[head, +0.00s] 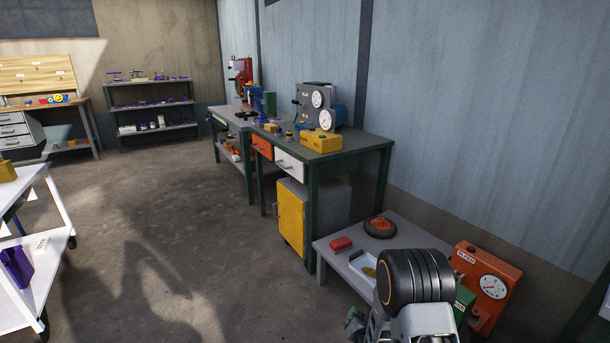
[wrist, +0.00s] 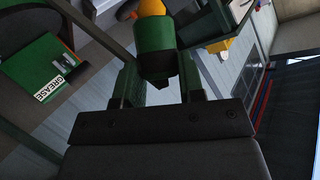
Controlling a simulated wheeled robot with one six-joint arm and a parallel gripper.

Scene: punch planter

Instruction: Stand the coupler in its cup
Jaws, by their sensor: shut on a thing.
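My gripper (wrist: 158,80) is shut on a dark green, rounded piece (wrist: 155,42), which I take to be the coupler. A yellow-orange part (wrist: 152,7) shows at its far end, cut by the top edge of the wrist view; I cannot tell if it belongs to the piece. The two dark green jaws stand on either side of the piece, which is clear of any surface that I can make out. In the head view my arm is at the lower right, and the held piece cannot be made out clearly. I cannot tell which thing is the cup.
A green grease box (wrist: 42,72) shows left in the wrist view.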

